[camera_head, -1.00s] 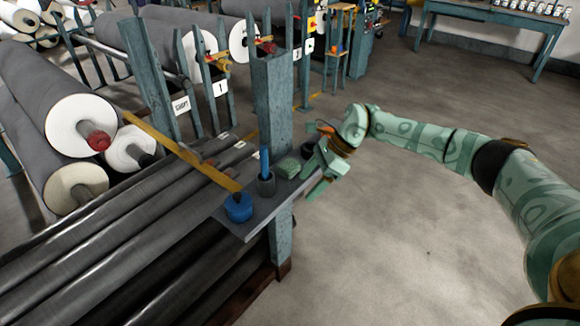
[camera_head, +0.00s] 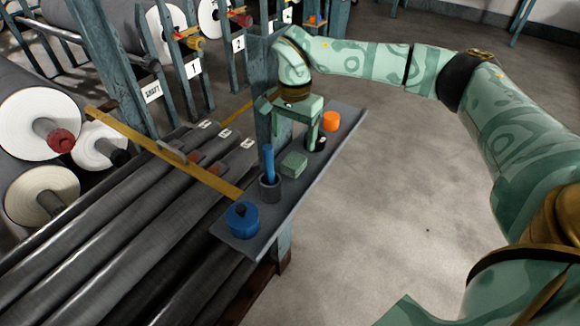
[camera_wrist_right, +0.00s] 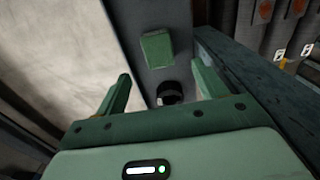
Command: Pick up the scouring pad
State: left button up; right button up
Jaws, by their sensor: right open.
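The scouring pad (camera_head: 293,164) is a small green block lying flat on a narrow grey shelf (camera_head: 262,225). It also shows in the right wrist view (camera_wrist_right: 157,49), ahead of the fingers. My right gripper (camera_head: 293,142) is above the shelf, pointing down, on the far side of the pad. Its two fingers are apart with nothing held between them; they also show in the right wrist view (camera_wrist_right: 163,77). My left gripper is not seen.
A dark cup (camera_head: 270,188) with a blue upright item and a blue round container (camera_head: 241,218) stand nearer on the shelf. A small black round object (camera_wrist_right: 169,92) is close to the fingers. An orange object (camera_head: 331,121) sits farther along. A post (camera_head: 263,90) rises beside the shelf.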

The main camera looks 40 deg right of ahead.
aim_at(295, 159)
notch_tip(295, 159, down, 4)
jog(key=shift+s+r+b, duration=0.1)
jog(key=shift+b, duration=0.45)
notch_tip(295, 159, down, 5)
jog(key=b, duration=0.2)
jog(key=shift+d+b, duration=0.1)
jog(key=shift+b, duration=0.2)
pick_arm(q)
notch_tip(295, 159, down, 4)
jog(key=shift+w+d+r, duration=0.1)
pick_arm(e)
jog(key=shift+r, duration=0.1)
jog(key=shift+c, duration=0.9)
jog(key=c, duration=0.9)
